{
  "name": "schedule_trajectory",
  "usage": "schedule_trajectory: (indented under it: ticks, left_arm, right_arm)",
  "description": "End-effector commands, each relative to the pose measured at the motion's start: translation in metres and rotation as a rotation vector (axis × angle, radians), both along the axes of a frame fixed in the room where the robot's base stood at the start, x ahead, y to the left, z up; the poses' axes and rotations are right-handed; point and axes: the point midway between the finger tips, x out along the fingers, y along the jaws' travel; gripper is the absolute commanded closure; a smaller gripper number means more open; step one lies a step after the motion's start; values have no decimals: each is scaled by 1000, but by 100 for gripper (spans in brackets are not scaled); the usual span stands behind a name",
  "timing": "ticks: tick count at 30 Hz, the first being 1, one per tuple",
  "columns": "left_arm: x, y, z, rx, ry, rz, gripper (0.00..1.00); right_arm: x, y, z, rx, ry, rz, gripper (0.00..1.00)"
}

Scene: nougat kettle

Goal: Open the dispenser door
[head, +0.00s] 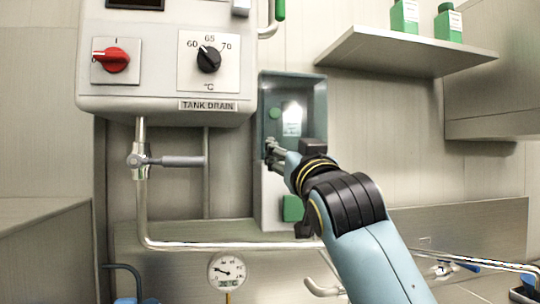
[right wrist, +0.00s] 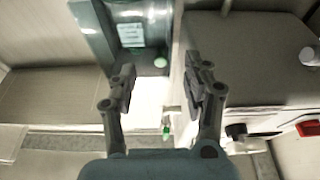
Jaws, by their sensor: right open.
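The dispenser is a tall wall box with a dark teal, see-through upper door (head: 312,95) and a pale lower body (head: 270,205). A pale label and a green round spot show behind the door. In the right wrist view the teal door (right wrist: 99,35) is at the top left. My right gripper (head: 271,150) is at the door's lower left edge in the head view. In the right wrist view its fingers (right wrist: 158,78) are apart with nothing held between them. Whether a finger touches the door I cannot tell. My left gripper is out of view.
A control box (head: 150,85) with a red knob (head: 113,59) and black dial (head: 208,60) hangs left of the dispenser. A drain pipe (head: 142,205) runs below it. A shelf (head: 405,55) with green-and-white bottles is at upper right. A gauge (head: 228,270) sits low.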

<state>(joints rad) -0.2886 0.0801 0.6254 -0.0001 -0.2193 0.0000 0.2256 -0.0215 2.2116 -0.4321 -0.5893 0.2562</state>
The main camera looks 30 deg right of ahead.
Motion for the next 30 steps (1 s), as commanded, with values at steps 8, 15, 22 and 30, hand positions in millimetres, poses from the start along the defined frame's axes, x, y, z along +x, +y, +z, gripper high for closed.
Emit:
schedule_trajectory:
  ticks: [8,15,22,30]
  left_arm:
    - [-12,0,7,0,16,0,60]
    - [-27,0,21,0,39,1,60]
    - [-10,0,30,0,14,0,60]
    - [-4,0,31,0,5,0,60]
  right_arm:
    - [17,-3,45,-15,-94,-1,50]
    - [60,-14,63,-14,-91,-2,50]
    - [89,-22,73,-12,-90,-1,50]
    - [95,-23,74,-12,-90,-1,50]
